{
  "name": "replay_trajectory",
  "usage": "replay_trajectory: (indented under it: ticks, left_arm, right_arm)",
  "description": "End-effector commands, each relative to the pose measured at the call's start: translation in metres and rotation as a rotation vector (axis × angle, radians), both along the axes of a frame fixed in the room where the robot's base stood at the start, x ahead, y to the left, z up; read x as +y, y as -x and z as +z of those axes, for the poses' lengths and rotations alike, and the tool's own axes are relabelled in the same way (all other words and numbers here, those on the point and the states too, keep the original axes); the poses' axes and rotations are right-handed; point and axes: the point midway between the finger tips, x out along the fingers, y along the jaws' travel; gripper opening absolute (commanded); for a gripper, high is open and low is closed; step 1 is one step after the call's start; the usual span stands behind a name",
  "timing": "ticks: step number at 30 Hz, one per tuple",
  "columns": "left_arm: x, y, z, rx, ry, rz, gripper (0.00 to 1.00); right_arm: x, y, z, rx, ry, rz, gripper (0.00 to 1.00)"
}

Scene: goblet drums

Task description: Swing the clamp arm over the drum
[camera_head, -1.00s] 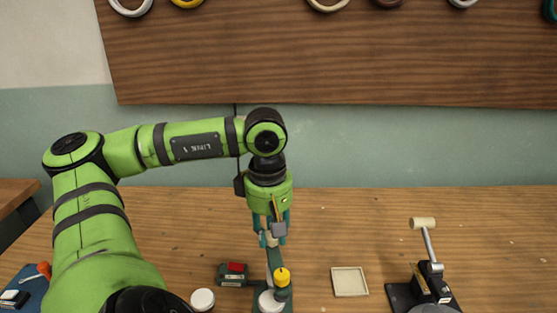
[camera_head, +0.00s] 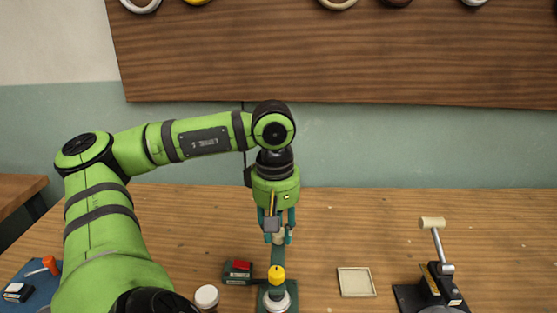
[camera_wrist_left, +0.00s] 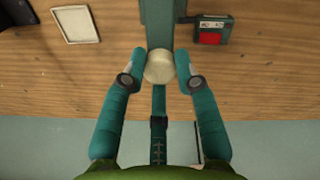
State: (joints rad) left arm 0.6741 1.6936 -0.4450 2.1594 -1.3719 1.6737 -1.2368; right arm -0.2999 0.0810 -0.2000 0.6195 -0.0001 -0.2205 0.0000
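The green clamp arm (camera_head: 277,256) runs from a cream handle knob (camera_head: 279,239) to a yellow-topped part (camera_head: 277,274). That yellow part stands above a pale round drum head (camera_head: 278,303), near its middle as seen from my head. My left gripper (camera_head: 279,233) points down at the handle knob. In the left wrist view, its two fingers (camera_wrist_left: 160,66) press on opposite sides of the cream knob, with the clamp arm (camera_wrist_left: 158,22) beyond it. The drum's body is cut off or hidden. My right gripper is not in view.
A dark box with a red top (camera_head: 238,267) and a white round lid (camera_head: 206,296) lie left of the clamp. A shallow cream tray (camera_head: 356,282) lies to its right. Farther right stands another lever device (camera_head: 432,285) with a cream knob. The table behind the tray is clear.

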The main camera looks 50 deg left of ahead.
Motion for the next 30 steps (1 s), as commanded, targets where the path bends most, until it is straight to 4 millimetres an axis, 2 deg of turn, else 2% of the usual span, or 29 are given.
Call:
replay_trajectory:
  ticks: [1,2,20,25,30]
  left_arm:
    - [0.001,0.001,-0.002,0.006,-0.003,-0.001,0.50]
    - [0.001,0.001,-0.002,0.006,-0.003,0.000,0.55]
    - [0.000,0.000,0.001,-0.001,-0.001,0.017,0.55]
    - [0.000,0.001,0.004,0.001,-0.001,0.128,0.55]
    - [-0.002,-0.001,0.007,-0.001,0.000,0.324,0.55]
  right_arm:
    - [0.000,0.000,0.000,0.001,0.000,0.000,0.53]
    - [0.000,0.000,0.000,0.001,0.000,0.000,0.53]
    - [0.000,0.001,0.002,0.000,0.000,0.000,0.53]
    - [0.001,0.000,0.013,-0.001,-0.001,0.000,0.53]
    - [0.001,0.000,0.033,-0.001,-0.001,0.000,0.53]
